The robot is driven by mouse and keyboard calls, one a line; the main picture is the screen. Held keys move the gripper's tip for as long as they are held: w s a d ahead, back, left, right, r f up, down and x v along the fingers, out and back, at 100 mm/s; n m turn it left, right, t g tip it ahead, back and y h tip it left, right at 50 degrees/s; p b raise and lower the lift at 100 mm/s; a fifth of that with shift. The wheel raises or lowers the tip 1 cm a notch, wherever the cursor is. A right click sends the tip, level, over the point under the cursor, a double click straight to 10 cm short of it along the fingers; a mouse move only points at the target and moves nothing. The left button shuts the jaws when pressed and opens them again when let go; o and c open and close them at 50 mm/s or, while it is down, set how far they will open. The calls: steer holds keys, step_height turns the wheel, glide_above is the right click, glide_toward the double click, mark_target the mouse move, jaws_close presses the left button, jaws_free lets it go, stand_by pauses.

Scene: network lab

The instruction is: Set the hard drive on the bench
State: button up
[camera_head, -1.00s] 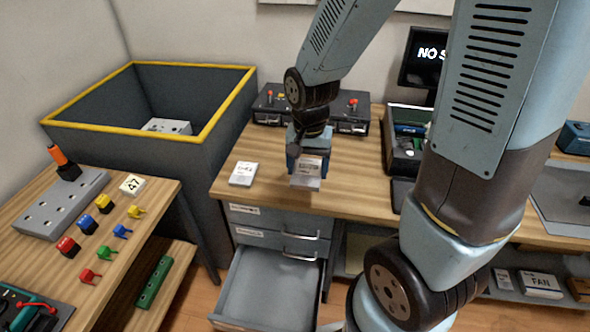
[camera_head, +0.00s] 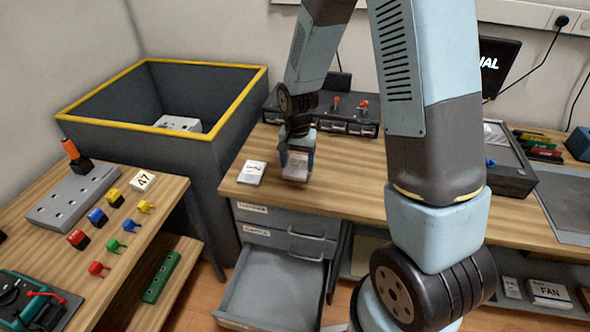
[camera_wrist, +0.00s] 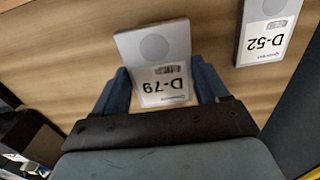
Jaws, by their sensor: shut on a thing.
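A silver hard drive labelled D-79 (camera_wrist: 160,62) sits between the fingers of my gripper (camera_wrist: 160,88) in the wrist view. My gripper is shut on its sides. In the head view my gripper (camera_head: 297,160) points down over the left part of the wooden bench (camera_head: 350,182), with the drive's pale face (camera_head: 295,173) showing below it. The drive is at or close above the bench top; I cannot tell whether it touches. A second drive, labelled D-52 (camera_wrist: 265,32), lies flat on the bench to the left in the head view (camera_head: 252,173), apart from the held one.
An open, empty-looking drawer (camera_head: 275,288) juts out below the bench. A dark bin with a yellow rim (camera_head: 205,135) stands left of the bench. A black case with red knobs (camera_head: 335,118) stands behind my gripper. Bench space right of the gripper is clear.

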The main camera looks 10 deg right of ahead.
mark_target(296, 163)
steer(key=shift+w+a+f, duration=0.1)
steer(key=shift+w+f, duration=0.3)
steer(key=shift+f, duration=1.65)
steer(key=o, duration=1.2)
